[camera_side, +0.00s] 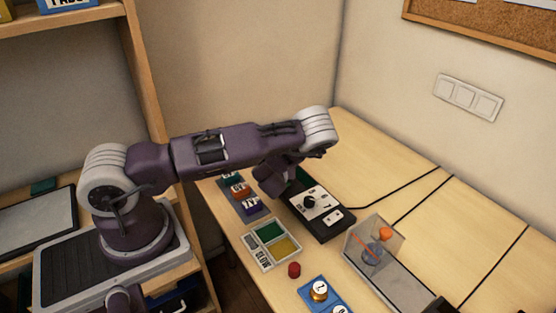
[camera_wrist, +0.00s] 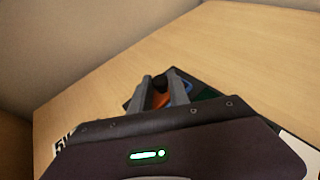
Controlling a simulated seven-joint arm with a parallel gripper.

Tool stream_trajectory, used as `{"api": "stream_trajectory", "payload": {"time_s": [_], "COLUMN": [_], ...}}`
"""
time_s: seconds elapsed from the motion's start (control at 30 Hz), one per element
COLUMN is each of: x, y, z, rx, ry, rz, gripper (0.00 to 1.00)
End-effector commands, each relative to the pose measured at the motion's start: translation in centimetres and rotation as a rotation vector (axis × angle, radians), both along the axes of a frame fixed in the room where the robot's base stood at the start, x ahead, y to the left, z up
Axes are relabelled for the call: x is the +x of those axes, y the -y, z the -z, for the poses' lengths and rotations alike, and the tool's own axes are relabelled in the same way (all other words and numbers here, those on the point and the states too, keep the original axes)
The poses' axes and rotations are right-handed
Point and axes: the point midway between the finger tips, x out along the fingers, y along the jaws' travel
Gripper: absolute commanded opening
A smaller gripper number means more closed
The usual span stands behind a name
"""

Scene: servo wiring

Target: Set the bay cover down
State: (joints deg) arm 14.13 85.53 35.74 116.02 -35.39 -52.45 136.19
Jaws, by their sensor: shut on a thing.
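My gripper (camera_wrist: 168,84) is shut on a small dark piece (camera_wrist: 158,81), which I take to be the grip of the bay cover. The rest of the cover is hard to make out behind the fingers. The gripper is low over the far end of a black control box (camera_side: 326,222); in the side view my arm hides the fingertips and the cover. A dark green surface (camera_side: 300,178) shows at that end of the box. I cannot tell whether the cover touches the box.
A tray with green and yellow fields (camera_side: 263,259) lies in front of the box, with a red cylinder (camera_side: 294,269) near it. A blue panel with knobs (camera_side: 313,283) and a clear-walled holder (camera_side: 357,240) stand at right. Coloured blocks (camera_side: 240,190) sit left. The table behind is mostly clear.

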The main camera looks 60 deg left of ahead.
Motion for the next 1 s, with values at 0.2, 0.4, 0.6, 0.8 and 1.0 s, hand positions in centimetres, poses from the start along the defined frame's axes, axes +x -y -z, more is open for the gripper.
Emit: {"api": "stream_trajectory", "payload": {"time_s": [0.2, 0.4, 0.6, 0.8, 1.0], "x": [0.0, 0.0, -0.1, -2.4, -5.2], "y": [0.0, 0.0, 0.2, 3.5, 7.3], "z": [0.3, 0.3, -0.2, -1.7, -3.7], "rx": [0.000, 0.000, 0.000, 0.000, 0.001], "ry": [-0.001, -0.001, -0.001, -0.004, -0.001], "rz": [0.000, 0.000, 0.000, 0.005, 0.004], "gripper": [0.41, 0.43, 0.43, 0.43, 0.43]}}
